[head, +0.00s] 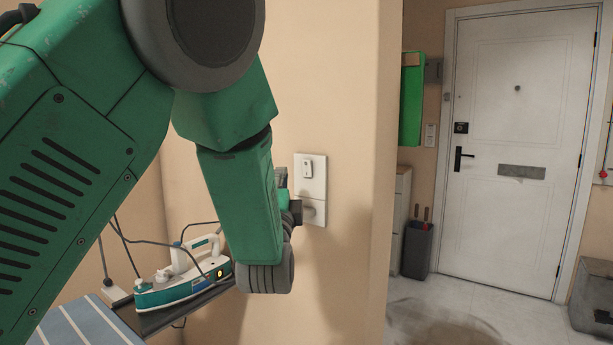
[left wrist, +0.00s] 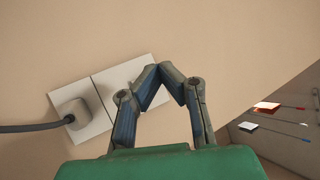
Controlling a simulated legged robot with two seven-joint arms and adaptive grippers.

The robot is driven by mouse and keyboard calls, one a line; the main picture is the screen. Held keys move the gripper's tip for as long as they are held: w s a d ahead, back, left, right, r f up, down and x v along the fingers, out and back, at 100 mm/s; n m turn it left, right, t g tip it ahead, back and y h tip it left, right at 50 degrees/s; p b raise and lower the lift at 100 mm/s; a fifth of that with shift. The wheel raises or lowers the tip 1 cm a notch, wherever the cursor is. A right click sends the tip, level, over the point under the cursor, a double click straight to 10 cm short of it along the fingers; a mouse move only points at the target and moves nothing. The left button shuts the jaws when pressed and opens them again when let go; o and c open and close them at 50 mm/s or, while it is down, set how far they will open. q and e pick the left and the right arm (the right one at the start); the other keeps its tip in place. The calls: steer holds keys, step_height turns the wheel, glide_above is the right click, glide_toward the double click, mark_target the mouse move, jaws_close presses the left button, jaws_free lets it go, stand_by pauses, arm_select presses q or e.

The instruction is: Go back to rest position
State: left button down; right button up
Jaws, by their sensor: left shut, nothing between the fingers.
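My left gripper (head: 294,208) is in front of a white wall plate (head: 314,174) in the head view, mostly hidden behind my green forearm. The left wrist view shows its two fingers (left wrist: 160,72) meeting at the tips, shut and empty. Behind them is the two-part plate (left wrist: 138,74); I cannot tell whether the fingers touch it. A white plug (left wrist: 70,112) with a dark cable sits in the left part of the plate. My right gripper is not in view.
A white and teal iron (head: 185,284) stands on a dark shelf beside a blue striped board (head: 82,326), below my arm. The wall corner is close on the right. Beyond it are open floor (head: 470,312), a grey bin (head: 417,249) and a white door (head: 515,125).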

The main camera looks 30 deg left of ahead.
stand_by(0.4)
arm_select(q)
steer(key=s+d+f+n+g+h, duration=0.1)
steer(key=s+f+g+h, duration=0.15)
steer(key=f, duration=0.85)
steer(key=s+d+f+n+g+h, duration=0.1)
steer(key=s+f+n+g+h, duration=0.15)
steer(key=f, duration=0.85)
steer(key=s+d+f+n+g+h, duration=0.1)
steer(key=s+d+f+g+h, duration=0.15)
steer(key=f, duration=0.95)
steer(key=s+d+f+n+g+h, duration=0.1)
steer(key=s+f+g, duration=0.3)
steer(key=s, duration=0.6)
steer(key=s+d+f+n+g+h, duration=0.1)
steer(key=s+d+f+n+g, duration=0.1)
steer(key=s+f, duration=0.6)
steer(key=s+d+f+n+g+h, duration=0.1)
steer(key=s+f+n+g, duration=0.3)
steer(key=s, duration=0.7)
step_height(320, 180, down, 3)
steer(key=shift+s+d+f+g, duration=0.1)
steer(key=shift+s+d+g, duration=0.25)
steer(key=shift+g, duration=0.9)
